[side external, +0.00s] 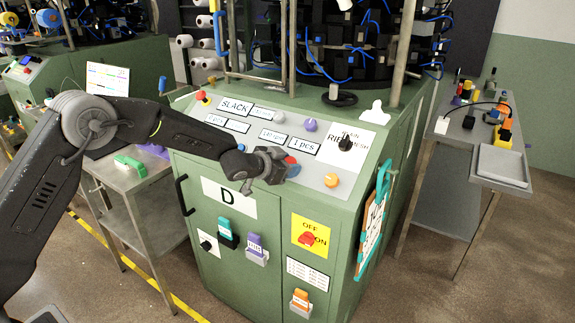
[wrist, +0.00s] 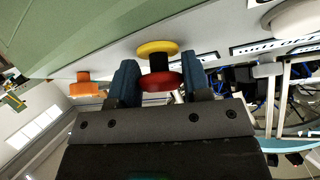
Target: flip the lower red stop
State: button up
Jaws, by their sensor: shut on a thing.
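A red mushroom-shaped stop (wrist: 162,82) with a yellow collar (wrist: 158,48) stands out from the machine's sloping panel. It sits between the two dark blue fingers of my gripper (wrist: 160,84), which is shut on it. A second red button (side external: 201,95) is at the panel's upper left. A red switch (side external: 309,239) is on the yellow OFF/ON plate, low on the front.
An orange knob (side external: 331,180) is close to my gripper's right; it also shows in the wrist view (wrist: 84,86). A black knob (side external: 345,143) and purple knob (side external: 310,125) are further up the panel. A clipboard (side external: 373,220) hangs on the machine's right side.

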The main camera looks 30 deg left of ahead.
jog(key=c, duration=0.4)
jog(key=shift+s+r, duration=0.35)
jog(key=shift+r, duration=0.2)
jog(key=o, duration=1.2)
jog(key=shift+o, duration=0.2)
jog(key=v, duration=1.4)
